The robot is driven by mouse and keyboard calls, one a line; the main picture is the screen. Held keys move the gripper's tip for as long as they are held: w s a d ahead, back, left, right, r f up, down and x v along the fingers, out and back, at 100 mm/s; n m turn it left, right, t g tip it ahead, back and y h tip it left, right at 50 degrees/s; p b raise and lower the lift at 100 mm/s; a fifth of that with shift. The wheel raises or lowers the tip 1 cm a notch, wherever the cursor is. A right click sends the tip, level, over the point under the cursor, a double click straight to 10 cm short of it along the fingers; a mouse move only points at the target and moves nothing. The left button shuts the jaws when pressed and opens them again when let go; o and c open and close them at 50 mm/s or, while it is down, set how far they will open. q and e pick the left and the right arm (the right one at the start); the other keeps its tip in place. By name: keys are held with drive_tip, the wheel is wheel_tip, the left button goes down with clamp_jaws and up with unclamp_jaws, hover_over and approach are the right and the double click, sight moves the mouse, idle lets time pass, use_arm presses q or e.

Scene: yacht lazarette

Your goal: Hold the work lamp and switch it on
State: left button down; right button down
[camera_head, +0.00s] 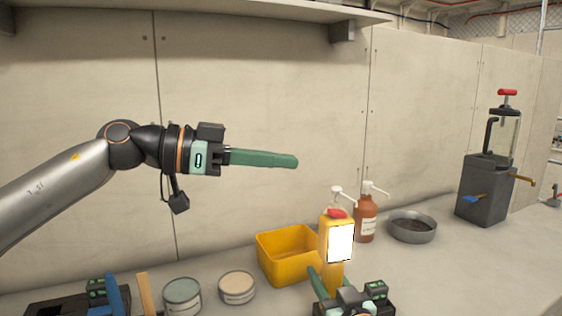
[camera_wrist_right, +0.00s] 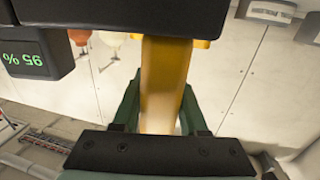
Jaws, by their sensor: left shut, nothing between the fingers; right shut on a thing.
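The work lamp (camera_head: 328,240) is a yellow upright body with a red button (camera_head: 337,213) on top and a bright white panel (camera_head: 340,243) on its face. My right gripper (camera_head: 331,274) is shut on its lower part, at the bottom of the head view. In the right wrist view, the yellow lamp body (camera_wrist_right: 165,75) stands between the two green fingers (camera_wrist_right: 160,108). My left gripper (camera_head: 293,161) is shut and empty, pointing right. It is above and left of the red button, apart from it in the picture. The lamp's back is hidden in the head view.
A yellow bin (camera_head: 277,275), two round tins (camera_head: 182,298) (camera_head: 237,290), a brown pump bottle (camera_head: 366,222) and a grey bowl (camera_head: 412,232) stand on the bench. Another white pump (camera_head: 340,192) shows behind the lamp. A grey hand-pump unit (camera_head: 483,190) stands right. A shelf (camera_head: 230,22) overhangs above.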

drive_tip(key=shift+c, duration=1.8)
unclamp_jaws()
